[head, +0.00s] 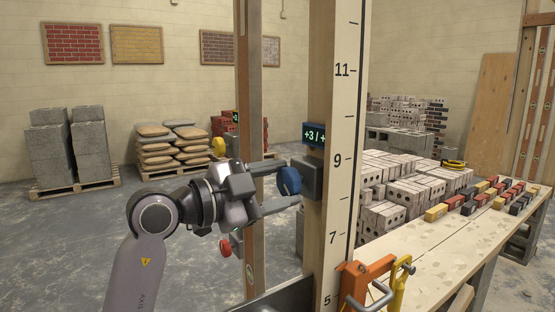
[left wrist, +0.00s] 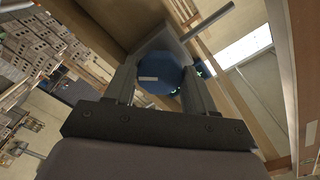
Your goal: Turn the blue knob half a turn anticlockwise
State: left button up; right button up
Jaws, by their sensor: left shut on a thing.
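The blue knob (head: 289,181) sits on a dark grey box (head: 312,178) fixed to the upright wooden post with the number scale. My left gripper (head: 287,184) reaches in from the left, with one finger above and one below the knob. In the left wrist view, the knob (left wrist: 160,70) lies between the two fingers of my left gripper (left wrist: 158,82), which is shut on it. A pale mark shows on the knob's face there. A blue-framed display (head: 314,135) above the box reads "+3 /", partly cut off. My right gripper is not in view.
A second post (head: 250,80) stands behind my left gripper, with a yellow knob (head: 219,146) and a red knob (head: 225,248) near it. An orange clamp (head: 365,285) sits at the scaled post's foot. A bench (head: 420,255) with bricks stands at right.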

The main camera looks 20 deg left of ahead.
pick_arm(q)
jog(key=n+p, duration=0.2)
jog(key=p, duration=0.1)
jog(key=shift+r+n, duration=0.2)
jog(key=shift+n, duration=0.2)
jog(key=shift+f+n+p, duration=0.1)
jog(key=shift+n+p, duration=0.25)
jog(key=shift+n, duration=0.05)
jog(key=shift+f+n, duration=0.1)
jog(key=shift+n, duration=0.7)
jog(key=shift+f+n, duration=0.1)
jog(key=shift+n, duration=1)
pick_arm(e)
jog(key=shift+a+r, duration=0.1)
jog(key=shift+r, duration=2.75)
pick_arm(q)
jog(key=o, duration=1)
jog(key=shift+o, duration=0.2)
jog(key=shift+s, duration=0.15)
